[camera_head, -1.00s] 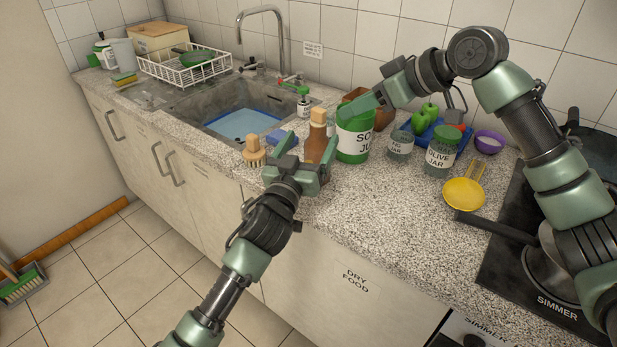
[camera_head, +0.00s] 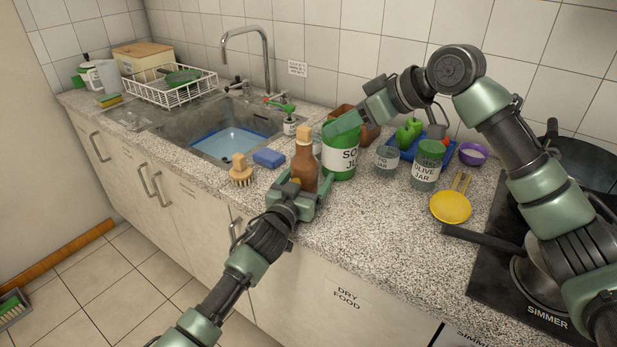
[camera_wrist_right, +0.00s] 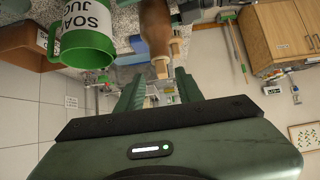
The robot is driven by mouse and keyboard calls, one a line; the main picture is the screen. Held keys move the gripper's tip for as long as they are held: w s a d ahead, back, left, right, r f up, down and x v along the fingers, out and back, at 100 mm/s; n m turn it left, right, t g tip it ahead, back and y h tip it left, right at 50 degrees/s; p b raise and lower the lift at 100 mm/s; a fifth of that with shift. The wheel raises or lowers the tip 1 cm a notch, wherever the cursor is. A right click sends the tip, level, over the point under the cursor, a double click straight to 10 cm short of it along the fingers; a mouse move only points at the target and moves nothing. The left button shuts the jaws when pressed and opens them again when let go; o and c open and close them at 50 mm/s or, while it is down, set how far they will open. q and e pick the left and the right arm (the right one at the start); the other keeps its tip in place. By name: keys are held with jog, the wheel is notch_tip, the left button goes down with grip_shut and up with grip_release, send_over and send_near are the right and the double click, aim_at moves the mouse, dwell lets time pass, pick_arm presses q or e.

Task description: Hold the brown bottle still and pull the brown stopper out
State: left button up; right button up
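The brown bottle (camera_head: 304,172) stands upright on the counter with the light brown stopper (camera_head: 304,133) in its neck. My left gripper (camera_head: 306,187) is low around the bottle, a finger at each side; whether they press on it is unclear. My right gripper (camera_head: 331,129) is up by the stopper, to its right, pointing left. In the right wrist view its fingers (camera_wrist_right: 159,92) are apart with nothing between them. There the bottle (camera_wrist_right: 155,25) hangs upside down in the picture and the stopper (camera_wrist_right: 160,68) lies just beyond the fingertips.
The green soap jug (camera_head: 340,160) stands close right of the bottle, below my right gripper. A small jar (camera_head: 387,160) and the olive jar (camera_head: 427,165) stand right.

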aim_at(307, 130)
pick_arm(q)
jog(key=c, duration=1.4)
jog(key=shift+c, duration=1.4)
pick_arm(e)
jog(key=shift+o, duration=1)
jog(key=a+m+h, duration=0.1)
jog(key=a+r+m+h, duration=0.1)
jog(key=a+m+h, duration=0.1)
jog(key=a+m, duration=0.1)
jog(key=shift+s+a+r+t+h, duration=0.1)
jog(key=shift+s+r+t+h, duration=0.2)
jog(key=shift+s, duration=0.05)
jog(key=shift+w+a+f+m+t+h, duration=0.1)
jog(key=shift+w+a+f+m+h, duration=0.3)
jog(key=shift+w+f, duration=0.5)
jog(key=shift+w+a+f+m+t+h, duration=0.15)
jog(key=shift+w+a+f+m, duration=0.1)
jog(key=shift+w+a+f, duration=0.5)
jog(key=shift+w+a+f+m+t+h, duration=0.1)
jog(key=shift+w+a+f+m+h, duration=0.2)
jog(key=shift+w+f, duration=0.75)
jog(key=shift+s+f, duration=0.15)
jog(key=shift+s, duration=0.05)
jog(key=shift+c, duration=0.3)
